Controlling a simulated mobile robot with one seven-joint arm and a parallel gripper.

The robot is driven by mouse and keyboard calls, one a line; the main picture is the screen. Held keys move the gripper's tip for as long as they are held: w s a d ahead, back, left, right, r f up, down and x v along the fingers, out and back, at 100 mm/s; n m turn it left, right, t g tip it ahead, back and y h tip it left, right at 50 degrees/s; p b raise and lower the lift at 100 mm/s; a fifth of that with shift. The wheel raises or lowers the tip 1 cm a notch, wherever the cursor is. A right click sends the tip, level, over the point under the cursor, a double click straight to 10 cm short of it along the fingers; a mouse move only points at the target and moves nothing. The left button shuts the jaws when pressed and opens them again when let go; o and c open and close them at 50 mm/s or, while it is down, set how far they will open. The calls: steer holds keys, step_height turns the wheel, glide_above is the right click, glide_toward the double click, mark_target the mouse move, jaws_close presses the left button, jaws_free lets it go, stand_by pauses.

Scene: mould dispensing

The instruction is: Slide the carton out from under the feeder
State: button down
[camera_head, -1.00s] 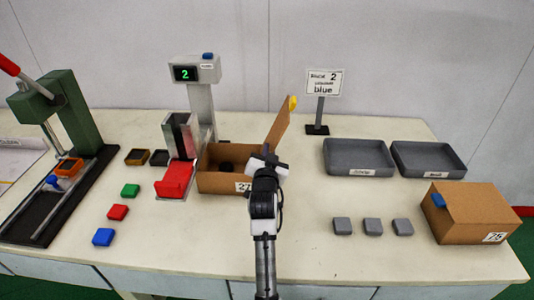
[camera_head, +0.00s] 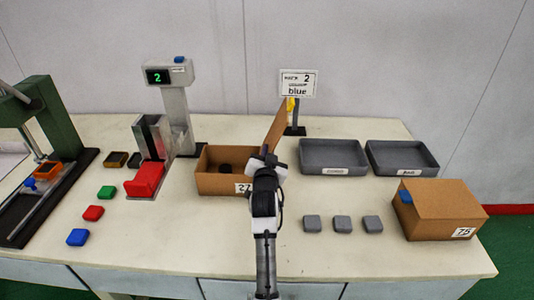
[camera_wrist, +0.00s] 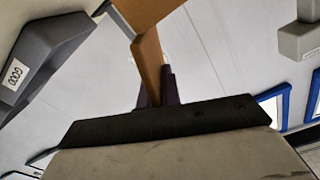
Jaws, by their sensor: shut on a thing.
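The open brown carton (camera_head: 213,185), with a label that reads 27, stands on the table right of the feeder (camera_head: 154,137). A gap of bare table separates it from the feeder's red chute (camera_head: 146,178). A dark thing (camera_head: 225,168) lies inside it, and its right flap (camera_head: 274,129) stands up and leans right. My gripper (camera_head: 268,160) is at the carton's right side. In the wrist view, the dark fingers are shut on a brown cardboard part of the carton (camera_wrist: 150,60). The exact grip point is hidden in the head view.
A display post (camera_head: 169,76) reads 2. A sign (camera_head: 297,83) reads 2 and blue. Two grey trays (camera_head: 333,171) (camera_head: 404,172), several grey blocks (camera_head: 343,224) and a closed carton (camera_head: 437,222) stand to the right. Coloured blocks (camera_head: 93,213) and a green press (camera_head: 58,120) are left.

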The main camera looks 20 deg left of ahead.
stand_by(0.3)
steer(key=c, duration=1.5)
jaws_free()
steer(key=b+v, duration=0.3)
steer(key=v, duration=1)
steer(key=shift+s+d+b, duration=0.2)
steer(key=shift+s+b, duration=0.1)
steer(key=shift+s, duration=0.05)
steer(key=shift+r, duration=0.1)
